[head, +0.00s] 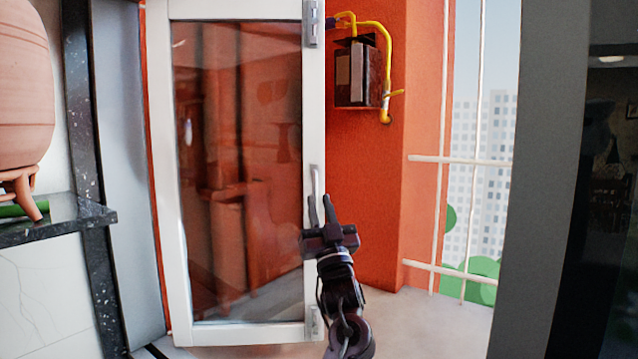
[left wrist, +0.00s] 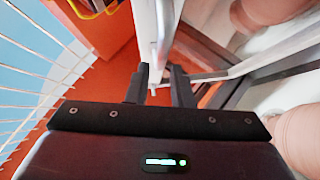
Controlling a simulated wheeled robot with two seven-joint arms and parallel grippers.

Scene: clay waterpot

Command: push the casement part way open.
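The casement (head: 314,110) is a white-framed glass panel in the middle-left of the head view. The orange wall and outdoor space show past its right edge. I cannot tell whether a finger touches. My right gripper is out of view.
A clay pot (head: 25,95) stands on a dark stone shelf (head: 60,222) at left. A boxed meter (head: 357,75) with a yellow pipe (head: 385,50) hangs on the orange wall (head: 365,200). White railings (head: 460,160) and a grey post (head: 535,180) are at right.

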